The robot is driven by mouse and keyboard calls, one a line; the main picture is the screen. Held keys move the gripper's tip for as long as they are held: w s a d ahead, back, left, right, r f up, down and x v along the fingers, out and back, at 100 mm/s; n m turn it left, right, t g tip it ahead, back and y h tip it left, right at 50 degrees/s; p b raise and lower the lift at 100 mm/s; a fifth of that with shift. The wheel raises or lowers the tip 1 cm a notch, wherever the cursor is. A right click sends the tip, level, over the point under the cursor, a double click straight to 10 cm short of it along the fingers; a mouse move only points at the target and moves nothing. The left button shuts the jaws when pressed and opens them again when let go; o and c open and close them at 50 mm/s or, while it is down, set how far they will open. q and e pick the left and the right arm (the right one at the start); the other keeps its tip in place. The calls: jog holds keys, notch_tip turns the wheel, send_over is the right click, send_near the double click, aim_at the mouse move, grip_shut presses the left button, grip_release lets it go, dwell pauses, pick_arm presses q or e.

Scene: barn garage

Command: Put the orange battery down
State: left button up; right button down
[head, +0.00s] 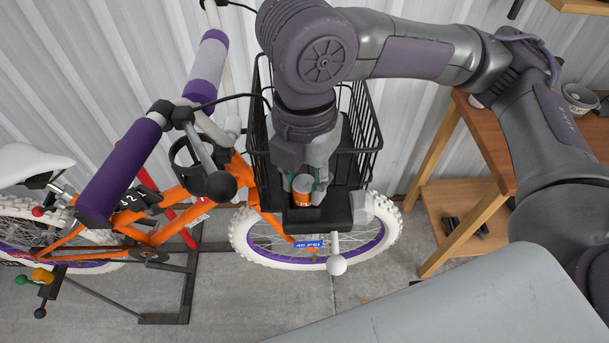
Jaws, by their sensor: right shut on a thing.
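The orange battery (301,196) is a small cylinder with a pale grey top. It stands about upright between the fingers of my right gripper (303,186), which is shut on it and points down. The battery is at a black box-like part (335,215) at the front of the bicycle's black wire basket (370,130). I cannot tell whether the battery touches this part or is just above it. My gripper and wrist hide much of the basket's inside. My left gripper is not in view.
An orange bicycle (150,235) with purple grips stands at the left on a dark stand (185,290). Its handlebar and brake lever are close left of my right gripper. A wooden workbench (470,125) is at the right. Corrugated metal wall (80,90) is behind.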

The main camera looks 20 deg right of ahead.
aim_at(304, 181)
jog(key=c, duration=1)
grip_release()
jog(key=shift+w+f, duration=0.1)
jog(key=shift+f, duration=0.05)
jog(key=shift+o, duration=1)
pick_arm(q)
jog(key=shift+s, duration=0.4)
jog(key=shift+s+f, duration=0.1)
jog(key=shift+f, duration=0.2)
pick_arm(e)
notch_tip(304, 181, up, 12)
jog(key=shift+r, duration=0.2)
